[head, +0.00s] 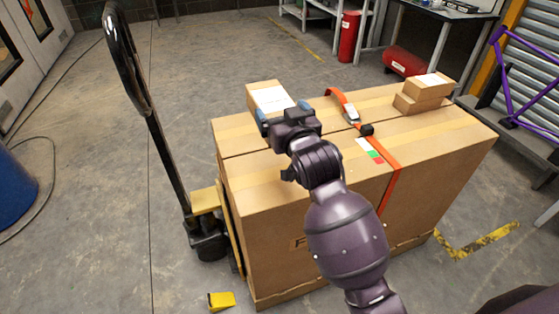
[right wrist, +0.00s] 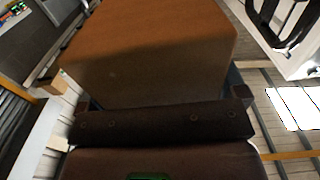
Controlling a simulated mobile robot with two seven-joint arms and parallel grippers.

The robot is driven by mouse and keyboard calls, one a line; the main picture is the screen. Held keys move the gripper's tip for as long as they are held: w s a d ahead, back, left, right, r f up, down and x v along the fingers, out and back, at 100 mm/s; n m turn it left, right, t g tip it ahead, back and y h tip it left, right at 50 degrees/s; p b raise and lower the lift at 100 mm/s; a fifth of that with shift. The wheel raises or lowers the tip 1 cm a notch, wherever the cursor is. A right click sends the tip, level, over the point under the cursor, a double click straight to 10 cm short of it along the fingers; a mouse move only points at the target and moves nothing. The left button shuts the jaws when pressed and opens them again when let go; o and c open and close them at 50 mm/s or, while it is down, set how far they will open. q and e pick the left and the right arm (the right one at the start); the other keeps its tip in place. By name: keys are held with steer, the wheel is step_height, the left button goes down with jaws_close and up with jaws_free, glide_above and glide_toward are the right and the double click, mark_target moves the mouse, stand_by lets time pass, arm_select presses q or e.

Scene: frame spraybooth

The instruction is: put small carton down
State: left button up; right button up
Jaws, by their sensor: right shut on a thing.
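The small carton (head: 266,93) is a brown box with a white label on top, at the far left of the large strapped carton (head: 270,175). My right gripper (head: 283,110) is shut on it, with blue fingertips on either side of its near end. In the right wrist view the small carton (right wrist: 150,55) fills the upper middle, just beyond the dark gripper body. I cannot tell whether its underside touches the large carton's top. My left gripper is not in view.
Two stacked small boxes (head: 425,93) sit at the large carton's right end. An orange strap (head: 388,160) with a buckle crosses its top. A pallet jack handle (head: 150,120) rises at the left. Bare top lies between the strap and the stacked boxes.

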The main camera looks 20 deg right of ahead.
step_height(320, 180, down, 19)
steer(key=b, duration=0.5)
steer(key=shift+r, duration=0.1)
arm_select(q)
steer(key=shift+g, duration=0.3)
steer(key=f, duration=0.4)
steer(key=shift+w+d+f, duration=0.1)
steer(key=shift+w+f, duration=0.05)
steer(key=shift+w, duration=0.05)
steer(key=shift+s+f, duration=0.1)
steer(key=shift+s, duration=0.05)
arm_select(e)
steer(key=o, duration=0.9)
steer(key=shift+s, duration=0.1)
